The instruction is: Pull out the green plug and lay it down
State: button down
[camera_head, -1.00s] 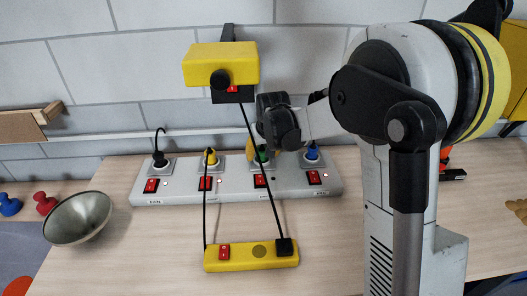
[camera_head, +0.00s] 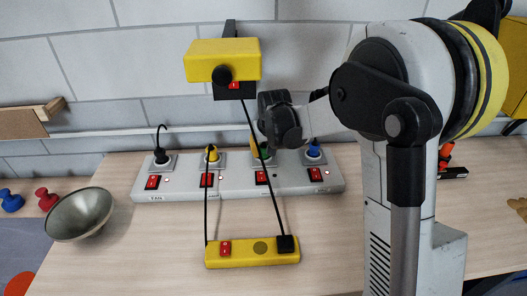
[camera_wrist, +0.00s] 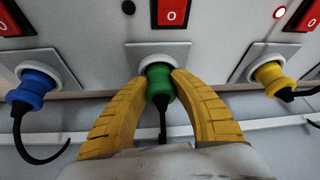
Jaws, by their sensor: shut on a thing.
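The green plug (camera_wrist: 160,86) sits in its socket (camera_wrist: 159,56) in the wrist view, its dark cord hanging from its back. My gripper's yellow fingers (camera_wrist: 160,88) are shut on it from both sides. In the head view my gripper (camera_head: 262,147) is at the third socket of the long grey power strip (camera_head: 236,190), and the green plug (camera_head: 264,152) is mostly hidden by the gripper and a black cord.
A blue plug (camera_wrist: 38,84) and a yellow plug (camera_wrist: 270,76) sit on either side. A bowl (camera_head: 80,214) stands left. Table between is bare.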

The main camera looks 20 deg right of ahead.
aim_at(263, 146)
jog(key=shift+r+p, duration=1)
jog(key=shift+r, duration=0.55)
jog(key=shift+s, duration=0.1)
